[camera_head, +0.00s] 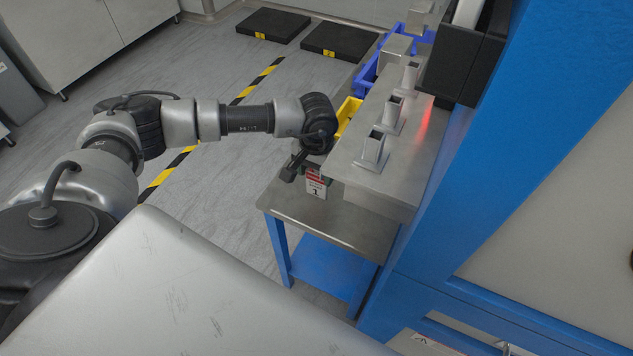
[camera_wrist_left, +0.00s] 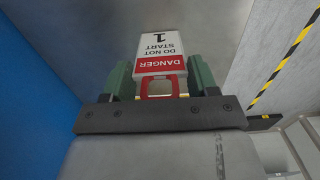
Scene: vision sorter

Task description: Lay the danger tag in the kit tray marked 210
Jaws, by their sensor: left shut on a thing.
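The danger tag (camera_head: 316,184) is a small white card with a red band, and it hangs below my left gripper (camera_head: 309,172) in the head view. In the left wrist view the tag (camera_wrist_left: 161,55) reads DANGER, DO NOT START and 1. My left gripper (camera_wrist_left: 160,88) is shut on the tag, with a green finger on each side of it. The gripper is over the steel top of a blue-legged table (camera_head: 338,222); the exact height cannot be told. No tray marked 210 can be made out. My right gripper is not in view.
A steel ledge with several square posts (camera_head: 374,150) stands just right of my left gripper. Yellow (camera_head: 347,113) and blue (camera_head: 368,72) bins lie behind it. A blue cabinet frame (camera_head: 520,150) bounds the right. Open floor lies left.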

